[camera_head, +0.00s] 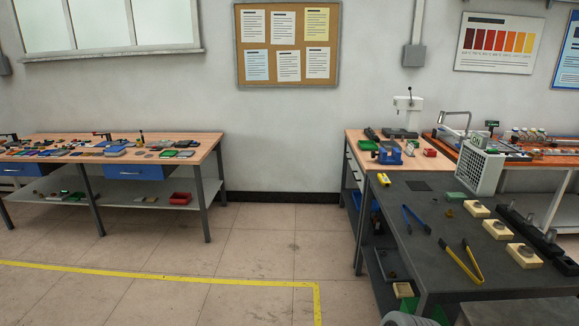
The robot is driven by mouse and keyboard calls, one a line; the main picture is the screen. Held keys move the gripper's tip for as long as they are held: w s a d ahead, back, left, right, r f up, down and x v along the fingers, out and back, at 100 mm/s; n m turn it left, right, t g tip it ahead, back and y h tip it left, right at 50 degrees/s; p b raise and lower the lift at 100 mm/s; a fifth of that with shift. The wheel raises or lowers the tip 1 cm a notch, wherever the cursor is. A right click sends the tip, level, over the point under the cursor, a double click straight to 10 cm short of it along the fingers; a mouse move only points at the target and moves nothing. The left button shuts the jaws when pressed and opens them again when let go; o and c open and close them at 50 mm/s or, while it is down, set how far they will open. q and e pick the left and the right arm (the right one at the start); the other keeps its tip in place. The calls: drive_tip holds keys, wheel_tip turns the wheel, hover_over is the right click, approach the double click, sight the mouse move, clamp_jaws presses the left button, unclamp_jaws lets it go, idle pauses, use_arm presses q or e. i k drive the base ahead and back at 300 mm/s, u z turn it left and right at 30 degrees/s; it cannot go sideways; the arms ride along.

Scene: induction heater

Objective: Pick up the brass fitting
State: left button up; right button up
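I cannot single out the brass fitting for sure at this distance. Several pale wooden blocks (497,230) stand in a row on the dark bench top (420,237) at the right, each with a small dark or brownish piece on top. A small dark brownish piece (449,213) lies on the bench left of the row. Neither of my grippers is in view.
Yellow-handled tongs (460,264) and blue-handled tongs (416,219) lie on the dark bench. A light grey box with a grille (478,171) stands behind. A cluttered wooden-topped bench (215,142) stands at left. The floor (255,247) between the benches is clear.

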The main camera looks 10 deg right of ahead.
sight(449, 215)
drive_tip(key=u, duration=0.2)
drive_tip(key=i, duration=2.05)
drive_tip(key=z, duration=0.3)
drive_tip(key=i, duration=1.85)
drive_tip(key=z, duration=2.05)
drive_tip(key=i, duration=0.95)
drive_tip(key=z, duration=0.8)
